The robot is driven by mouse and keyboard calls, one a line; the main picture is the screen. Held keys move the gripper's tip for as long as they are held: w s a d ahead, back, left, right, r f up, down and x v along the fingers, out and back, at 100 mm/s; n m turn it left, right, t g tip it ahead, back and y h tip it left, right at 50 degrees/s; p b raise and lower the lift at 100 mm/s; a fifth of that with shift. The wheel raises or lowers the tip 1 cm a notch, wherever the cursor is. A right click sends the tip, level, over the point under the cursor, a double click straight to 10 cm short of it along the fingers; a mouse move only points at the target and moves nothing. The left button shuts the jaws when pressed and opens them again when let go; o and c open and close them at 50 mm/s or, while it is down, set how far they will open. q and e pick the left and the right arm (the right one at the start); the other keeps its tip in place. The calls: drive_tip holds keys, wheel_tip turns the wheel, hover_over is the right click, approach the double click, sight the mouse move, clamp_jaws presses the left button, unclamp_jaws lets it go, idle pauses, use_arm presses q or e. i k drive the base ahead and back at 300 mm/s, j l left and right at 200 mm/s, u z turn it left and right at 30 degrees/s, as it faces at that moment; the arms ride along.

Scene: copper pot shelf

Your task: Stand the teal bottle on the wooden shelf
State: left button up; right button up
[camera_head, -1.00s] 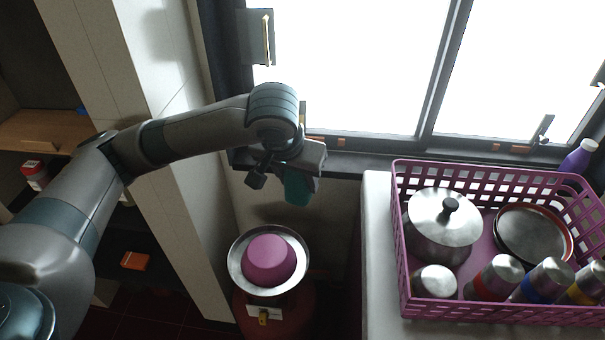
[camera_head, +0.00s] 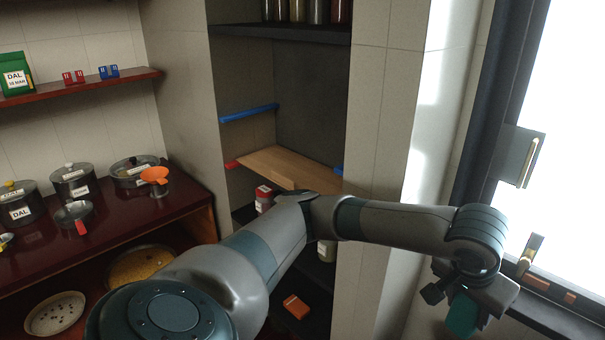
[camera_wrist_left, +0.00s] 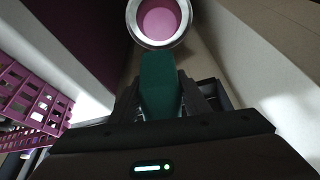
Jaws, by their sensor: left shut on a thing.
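My left gripper (camera_head: 455,297) is at the lower right of the head view, in front of the window wall. It is shut on the teal bottle (camera_head: 462,314), whose lower part hangs below the fingers. In the left wrist view the teal bottle (camera_wrist_left: 160,85) stands out between the two dark fingers (camera_wrist_left: 160,100). The wooden shelf (camera_head: 290,166) is a light brown board inside the tall niche, at the middle of the head view. It lies to the left of my gripper and looks bare. My right gripper is not in view.
The niche's tiled side pillar (camera_head: 375,130) stands between the gripper and the wooden shelf. A dark upper shelf (camera_head: 290,33) holds several jars. A red-lidded jar (camera_head: 264,198) stands below the board. In the wrist view, a metal dish with a pink thing (camera_wrist_left: 158,20) and a purple basket (camera_wrist_left: 28,100) show.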

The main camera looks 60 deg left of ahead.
sight(330, 190)
drive_tip(key=j+u, duration=0.45)
drive_tip(key=j, duration=1.2)
drive_tip(key=k, duration=0.05)
